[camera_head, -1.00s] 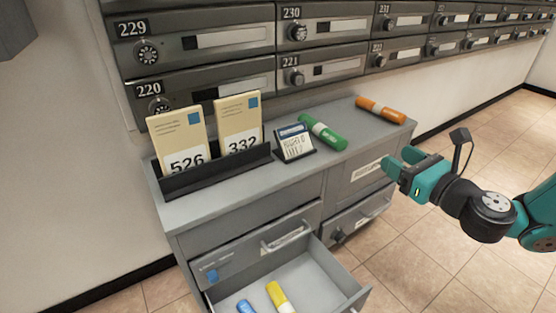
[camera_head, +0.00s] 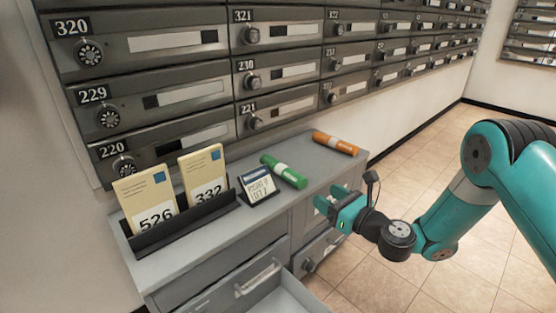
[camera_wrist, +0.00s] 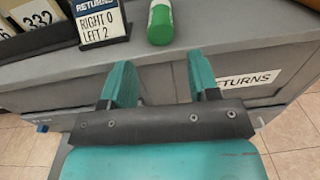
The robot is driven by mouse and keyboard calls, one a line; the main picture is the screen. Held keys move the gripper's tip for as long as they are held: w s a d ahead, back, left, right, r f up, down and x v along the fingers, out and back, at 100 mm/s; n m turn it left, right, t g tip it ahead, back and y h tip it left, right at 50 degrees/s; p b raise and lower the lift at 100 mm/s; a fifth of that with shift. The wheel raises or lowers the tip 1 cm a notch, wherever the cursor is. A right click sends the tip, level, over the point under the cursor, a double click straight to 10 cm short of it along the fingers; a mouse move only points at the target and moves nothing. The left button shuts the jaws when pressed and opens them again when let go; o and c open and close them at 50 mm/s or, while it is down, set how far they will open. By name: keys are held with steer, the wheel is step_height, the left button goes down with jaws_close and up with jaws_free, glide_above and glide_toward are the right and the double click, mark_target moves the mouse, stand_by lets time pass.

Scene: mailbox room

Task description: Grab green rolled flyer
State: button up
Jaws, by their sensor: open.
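The green rolled flyer (camera_head: 284,171) lies on top of the grey cabinet, with a white band around it. Its near end also shows at the top of the wrist view (camera_wrist: 160,22). My gripper (camera_head: 328,199) is open and empty, in front of the cabinet's front face and apart from the flyer. In the wrist view its two teal fingers (camera_wrist: 160,82) stand apart, below the flyer's end in the picture.
An orange roll (camera_head: 335,143) lies farther right on the cabinet top (camera_head: 222,229). A small returns card (camera_head: 257,185) stands left of the flyer, and a black holder (camera_head: 186,226) with envelopes 526 and 332 is farther left. A drawer (camera_head: 285,297) stands open below. Mailboxes line the wall.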

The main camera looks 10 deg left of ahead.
mark_target(304, 180)
steer(key=p+x, duration=0.2)
steer(key=x, duration=0.5)
steer(key=shift+a+r, duration=0.1)
steer(key=shift+x, duration=1.2)
steer(key=shift+c, duration=0.4)
steer(key=c, duration=0.6)
steer(key=shift+c, duration=0.2)
steer(key=shift+p, duration=0.3)
steer(key=shift+r+p, duration=1.7)
steer(key=shift+r, duration=0.2)
steer(key=v, duration=0.8)
